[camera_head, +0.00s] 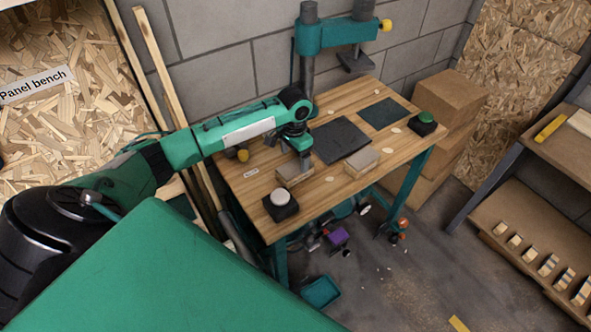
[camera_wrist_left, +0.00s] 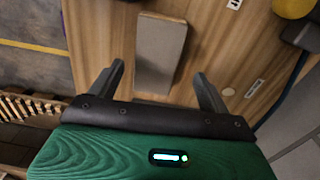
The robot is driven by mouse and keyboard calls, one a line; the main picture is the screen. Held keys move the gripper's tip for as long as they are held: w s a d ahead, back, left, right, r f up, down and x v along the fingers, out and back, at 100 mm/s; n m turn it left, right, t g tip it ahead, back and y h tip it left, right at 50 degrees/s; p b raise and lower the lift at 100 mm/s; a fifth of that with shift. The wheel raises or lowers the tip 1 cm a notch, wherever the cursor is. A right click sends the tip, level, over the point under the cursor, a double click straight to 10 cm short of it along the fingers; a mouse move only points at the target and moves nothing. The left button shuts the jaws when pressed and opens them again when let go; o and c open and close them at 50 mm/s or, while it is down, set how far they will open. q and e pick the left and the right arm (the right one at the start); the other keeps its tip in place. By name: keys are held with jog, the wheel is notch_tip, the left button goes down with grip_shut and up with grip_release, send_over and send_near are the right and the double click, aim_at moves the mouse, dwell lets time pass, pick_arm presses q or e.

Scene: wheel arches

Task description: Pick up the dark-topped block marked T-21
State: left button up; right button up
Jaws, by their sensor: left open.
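A small block (camera_head: 294,174) with a greyish-brown top lies on the wooden bench (camera_head: 240,190), just under my left gripper (camera_head: 304,158). A second, similar block (camera_head: 362,160) lies to its right. No T-21 marking is readable on either. In the left wrist view, a block with a grey top (camera_wrist_left: 162,45) shows ahead, between the lines of the two open fingers of my left gripper (camera_wrist_left: 158,69). The fingers are apart from its sides, and I cannot tell their height above it. My right gripper is not in view.
A dark box with a white round button (camera_head: 280,201) stands at the bench's near corner. Dark mats (camera_head: 341,141) lie beyond the blocks. A green-button box (camera_head: 424,122) is at the right end, and a press column (camera_head: 309,50) stands behind. Cardboard boxes (camera_head: 450,95) stand right.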

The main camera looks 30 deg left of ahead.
aim_at(295, 167)
pick_arm(q)
jog(key=shift+s+d+f+p, duration=0.1)
jog(key=shift+f+p, duration=0.2)
jog(key=shift+f, duration=0.2)
jog(key=shift+s+d+f+p, duration=0.1)
jog(key=shift+f+p, duration=0.2)
jog(key=shift+f, duration=0.15)
notch_tip(295, 167, down, 2)
jog(key=shift+f, duration=0.6)
jog(key=shift+c, duration=0.4)
jog(key=c, duration=1.1)
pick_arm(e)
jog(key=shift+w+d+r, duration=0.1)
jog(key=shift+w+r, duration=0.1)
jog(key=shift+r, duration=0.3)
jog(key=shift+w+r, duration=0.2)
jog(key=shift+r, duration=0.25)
